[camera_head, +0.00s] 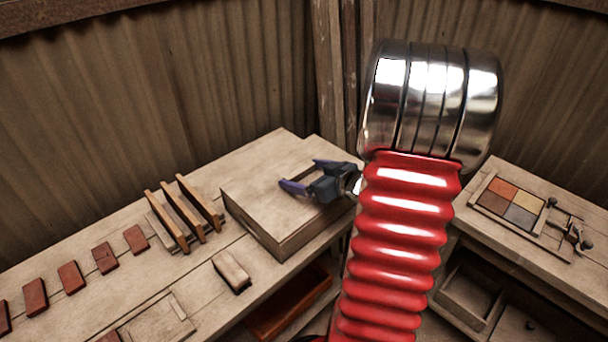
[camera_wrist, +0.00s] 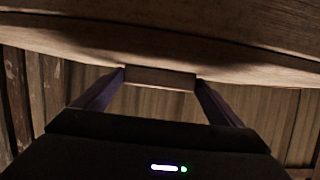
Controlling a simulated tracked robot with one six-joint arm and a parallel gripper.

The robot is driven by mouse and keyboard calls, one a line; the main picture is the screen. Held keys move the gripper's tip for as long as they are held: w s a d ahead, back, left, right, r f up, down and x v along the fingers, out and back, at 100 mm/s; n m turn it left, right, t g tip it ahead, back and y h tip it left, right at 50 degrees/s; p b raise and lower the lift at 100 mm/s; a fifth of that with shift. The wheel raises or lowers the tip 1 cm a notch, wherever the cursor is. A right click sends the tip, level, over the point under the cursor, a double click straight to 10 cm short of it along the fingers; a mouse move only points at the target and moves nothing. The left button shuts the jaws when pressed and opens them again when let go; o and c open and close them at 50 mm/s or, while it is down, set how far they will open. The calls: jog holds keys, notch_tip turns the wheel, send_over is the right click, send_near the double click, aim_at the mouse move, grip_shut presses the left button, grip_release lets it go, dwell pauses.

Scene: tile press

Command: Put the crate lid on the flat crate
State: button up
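A flat, light wooden box shape (camera_head: 246,220) stands on the bench, left of my arm in the head view. The flat crate and its lid look alike in wood here, and I cannot make out a seam between them. My gripper (camera_head: 301,174) has dark purple fingers and lies level over the top of this box, pointing left. In the wrist view the fingers (camera_wrist: 160,79) meet both sides of a small wooden block, which looks like the crate lid's handle (camera_wrist: 160,80). No gap shows beside the block. The far right of the box is hidden by my arm.
Left on the bench are a wooden rack (camera_head: 184,215), several red-brown tiles (camera_head: 70,277) and a pale block (camera_head: 231,272). A reddish tray (camera_head: 290,303) is below. A second bench at right holds a tray of coloured tiles (camera_head: 511,203). Plank walls stand close behind.

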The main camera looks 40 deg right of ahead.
jog(key=shift+o, duration=1)
jog(key=v, duration=1.2)
jog(key=shift+r, duration=0.1)
jog(key=shift+w, duration=0.1)
